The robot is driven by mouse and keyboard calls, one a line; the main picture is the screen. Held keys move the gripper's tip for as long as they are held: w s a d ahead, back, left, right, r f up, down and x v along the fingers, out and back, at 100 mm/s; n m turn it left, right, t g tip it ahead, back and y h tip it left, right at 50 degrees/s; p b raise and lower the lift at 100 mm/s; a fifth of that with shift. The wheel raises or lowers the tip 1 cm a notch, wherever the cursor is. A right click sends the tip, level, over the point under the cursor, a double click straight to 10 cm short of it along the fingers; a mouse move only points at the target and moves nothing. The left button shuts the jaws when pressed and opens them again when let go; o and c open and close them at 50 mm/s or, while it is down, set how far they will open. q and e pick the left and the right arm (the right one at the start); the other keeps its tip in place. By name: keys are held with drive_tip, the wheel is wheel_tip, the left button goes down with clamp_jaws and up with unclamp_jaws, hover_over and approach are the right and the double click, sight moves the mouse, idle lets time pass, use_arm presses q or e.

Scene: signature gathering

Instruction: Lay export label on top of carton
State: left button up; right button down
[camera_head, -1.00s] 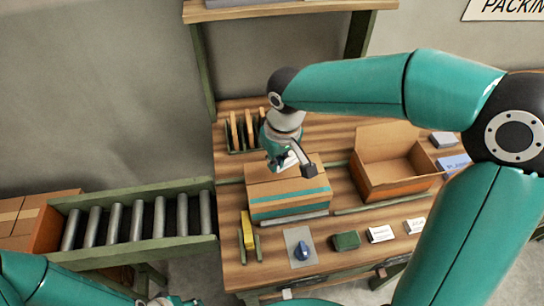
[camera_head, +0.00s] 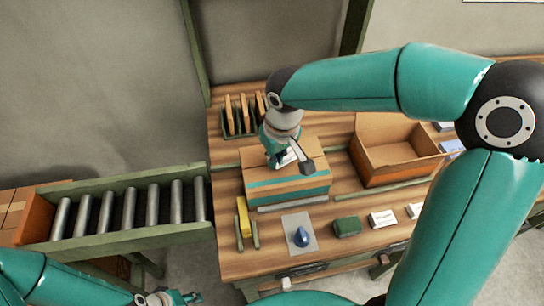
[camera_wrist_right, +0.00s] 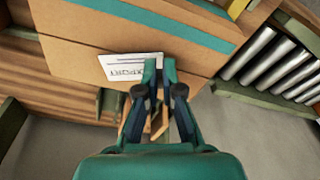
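The carton (camera_head: 300,183), brown with a teal band, stands closed on the bench; its top also fills much of the right wrist view (camera_wrist_right: 75,28). The export label (camera_wrist_right: 122,68) is a white card with dark print, over the carton top near one edge. My right gripper (camera_wrist_right: 160,66) is shut on one edge of the label. In the head view the right gripper (camera_head: 279,161) is low over the carton top and mostly hides the label. I cannot tell whether the label touches the cardboard. My left gripper (camera_head: 170,299) is at the bottom edge, its fingers unclear.
An open box (camera_head: 398,170) stands right of the carton. A rack with upright brown panels (camera_head: 243,118) is behind it. A yellow item (camera_head: 243,217), a blue item on a grey pad (camera_head: 301,236) and a green block (camera_head: 347,226) lie in front. A roller conveyor (camera_head: 130,210) is left.

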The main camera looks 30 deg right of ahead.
drive_tip(key=shift+f+b, duration=0.5)
drive_tip(key=shift+f, duration=0.05)
drive_tip(key=c, duration=1.2)
unclamp_jaws()
drive_tip(key=shift+c, duration=0.2)
drive_tip(key=shift+r, duration=0.15)
wheel_tip(320, 180, up, 12)
drive_tip(key=s, duration=0.1)
drive_tip(key=shift+s+d+f, duration=0.15)
drive_tip(key=shift+s+f, duration=0.1)
drive_tip(key=shift+s, duration=0.15)
